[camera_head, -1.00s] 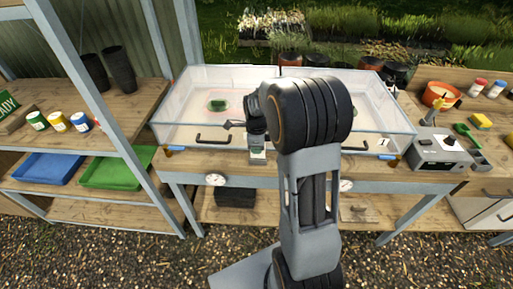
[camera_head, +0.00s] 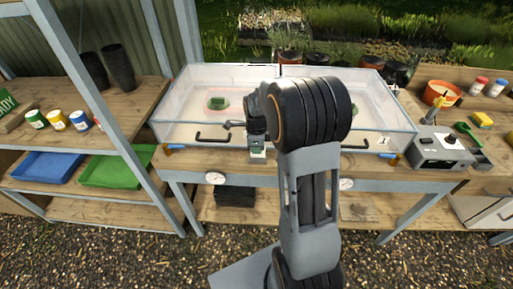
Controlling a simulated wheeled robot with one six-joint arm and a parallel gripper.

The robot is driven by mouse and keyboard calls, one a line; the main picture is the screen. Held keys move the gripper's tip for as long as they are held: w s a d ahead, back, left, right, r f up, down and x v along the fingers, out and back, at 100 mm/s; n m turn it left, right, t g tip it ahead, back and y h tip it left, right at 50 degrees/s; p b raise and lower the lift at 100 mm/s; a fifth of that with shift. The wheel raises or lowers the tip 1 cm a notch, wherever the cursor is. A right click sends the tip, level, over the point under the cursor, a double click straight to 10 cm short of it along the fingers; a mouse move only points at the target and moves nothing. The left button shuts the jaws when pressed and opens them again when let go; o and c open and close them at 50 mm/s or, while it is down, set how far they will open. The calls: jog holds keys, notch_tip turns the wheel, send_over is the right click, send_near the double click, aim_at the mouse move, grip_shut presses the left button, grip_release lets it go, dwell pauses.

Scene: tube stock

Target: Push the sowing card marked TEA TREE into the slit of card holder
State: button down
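My gripper (camera_head: 257,143) is at the front of the clear-walled case, left of my big dark arm joint. It is small here and partly hidden by my arm, so I cannot tell whether its fingers are open or shut. A small pale piece with a dark greenish mark (camera_head: 257,156) shows just below it, at the table's front edge. It may be the sowing card, but no lettering is readable. A green block (camera_head: 218,103) sits inside the case at the left; I cannot tell whether it is the card holder. No slit is visible.
The clear case (camera_head: 175,134) has dark handles on its front. A grey device (camera_head: 440,150) and an orange pot (camera_head: 441,94) stand at right. Blue (camera_head: 48,167) and green (camera_head: 113,172) trays lie on the left shelf.

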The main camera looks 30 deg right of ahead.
jog(key=c, duration=1.8)
grip_release()
jog(key=shift+f+b, duration=0.75)
jog(key=shift+f, duration=0.3)
jog(key=shift+c, duration=0.2)
jog(key=o, duration=0.5)
jog(key=shift+o, duration=0.6)
jog(key=o, duration=1)
jog(key=shift+c, duration=0.2)
jog(key=shift+r, duration=0.2)
jog(key=shift+r+p, duration=0.95)
jog(key=shift+r, duration=0.1)
